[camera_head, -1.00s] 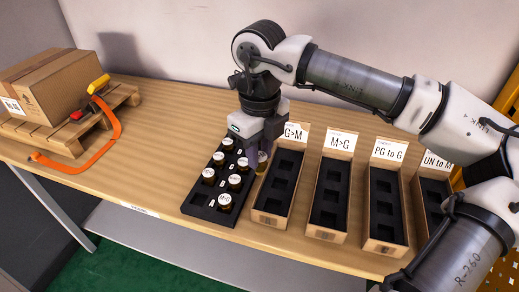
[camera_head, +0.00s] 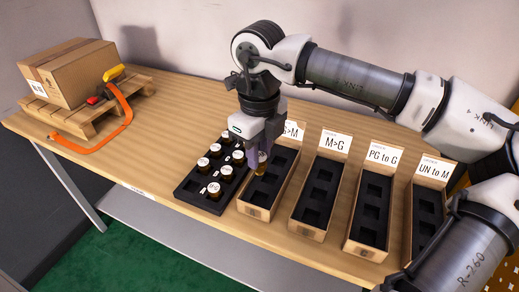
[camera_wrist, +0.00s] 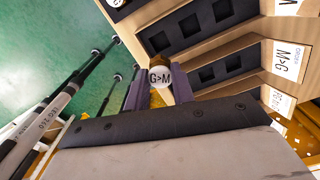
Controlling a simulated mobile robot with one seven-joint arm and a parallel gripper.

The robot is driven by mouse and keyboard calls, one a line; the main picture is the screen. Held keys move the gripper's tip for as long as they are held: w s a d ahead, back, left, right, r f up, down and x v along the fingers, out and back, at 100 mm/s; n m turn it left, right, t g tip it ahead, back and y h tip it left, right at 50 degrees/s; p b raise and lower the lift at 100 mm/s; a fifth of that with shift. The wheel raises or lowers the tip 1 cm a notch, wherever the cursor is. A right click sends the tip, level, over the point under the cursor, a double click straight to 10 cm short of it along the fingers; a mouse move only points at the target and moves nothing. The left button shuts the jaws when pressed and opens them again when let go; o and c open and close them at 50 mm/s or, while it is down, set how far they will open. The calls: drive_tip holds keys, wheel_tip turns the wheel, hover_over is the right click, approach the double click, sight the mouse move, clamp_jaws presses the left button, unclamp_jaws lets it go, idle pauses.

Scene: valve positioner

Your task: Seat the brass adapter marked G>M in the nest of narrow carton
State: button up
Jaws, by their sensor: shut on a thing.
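My gripper (camera_head: 261,150) is shut on a brass adapter (camera_head: 262,163) with a round white cap. In the wrist view the cap of the held adapter (camera_wrist: 159,77) reads G>M, between my purple fingers. In the head view the adapter hangs upright over the left side of the G>M carton (camera_head: 253,212), a narrow carton with a black insert of square nests. The nests I can see in it look empty. My gripper partly hides its label and back end. I cannot tell the adapter's exact height above the insert.
A black tray (camera_head: 183,200) with several white-capped adapters stands left of the cartons. The M>G (camera_head: 308,232), PG to G (camera_head: 366,251) and UN to M (camera_head: 434,171) cartons stand to the right. A cardboard box (camera_head: 70,75) on a pallet and an orange strap (camera_head: 124,112) lie far left.

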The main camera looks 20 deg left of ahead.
drive_tip(key=shift+f+b, duration=2.15)
drive_tip(key=shift+f, duration=1.75)
drive_tip(key=shift+b, duration=0.5)
drive_tip(key=shift+f+b, duration=0.45)
drive_tip(key=shift+b, duration=0.4)
drive_tip(key=shift+f+b, duration=0.9)
drive_tip(key=shift+f, duration=0.05)
drive_tip(key=o, duration=1.1)
